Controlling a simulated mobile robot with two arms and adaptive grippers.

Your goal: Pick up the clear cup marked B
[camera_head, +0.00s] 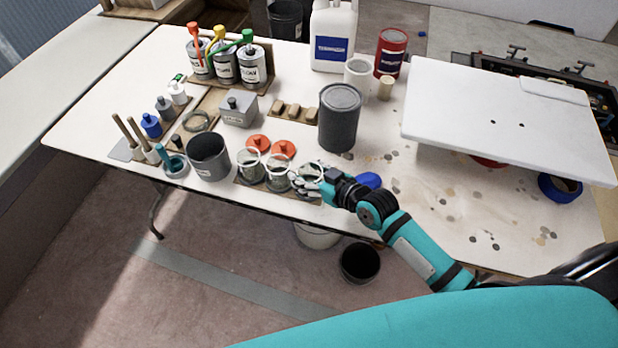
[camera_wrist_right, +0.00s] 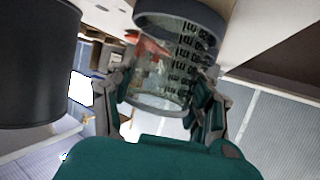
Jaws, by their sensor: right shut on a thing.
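Three clear cups stand in a row near the front edge of the table: a left one (camera_head: 250,167), a middle one (camera_head: 277,180) and a right one (camera_head: 309,171). My right gripper (camera_head: 307,182) is at the right cup, partly hiding it. In the right wrist view, the fingers of my right gripper (camera_wrist_right: 163,100) are closed on the two sides of a clear cup (camera_wrist_right: 155,75) with dark printed measuring marks. I cannot read a letter B on any cup. I cannot tell whether the held cup is clear of the table. My left gripper is not in view.
A dark grey can (camera_head: 339,120) stands just behind the held cup. Orange lids (camera_head: 284,149) lie behind the cups, and a dark grey pot (camera_head: 208,160) stands to their left. A blue round thing (camera_head: 369,181) is beside my wrist. A white board (camera_head: 510,115) covers the right side.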

